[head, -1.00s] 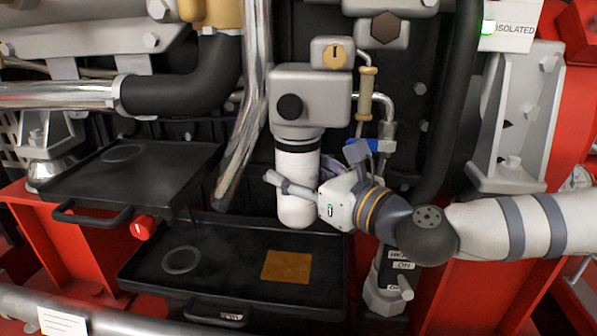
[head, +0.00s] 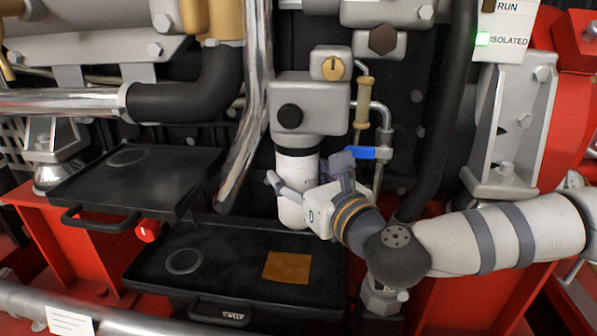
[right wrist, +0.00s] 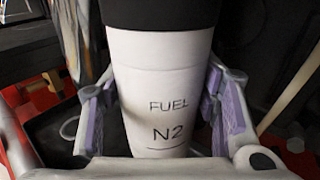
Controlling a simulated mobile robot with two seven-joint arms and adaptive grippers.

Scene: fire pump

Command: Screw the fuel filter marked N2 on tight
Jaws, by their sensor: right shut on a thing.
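The white fuel filter (head: 297,172) hangs upright under the grey filter head (head: 310,104) in the head view. In the right wrist view the filter (right wrist: 160,85) fills the middle, with "FUEL" and "N2" facing the camera. A black band (right wrist: 160,14) lies at its top. My right gripper (head: 292,192) is shut on the filter's lower body, with a finger on each side of it. Whether the filter's top is seated against the head cannot be told. My left gripper is not in view.
Below the filter is a black tray (head: 150,275) with an orange-brown patch (head: 287,267). Another black tray (head: 75,190) is at the left. A blue-handled valve (head: 368,153) and a pipe stand close to my right gripper. A shiny pipe (head: 243,150) runs left of the filter.

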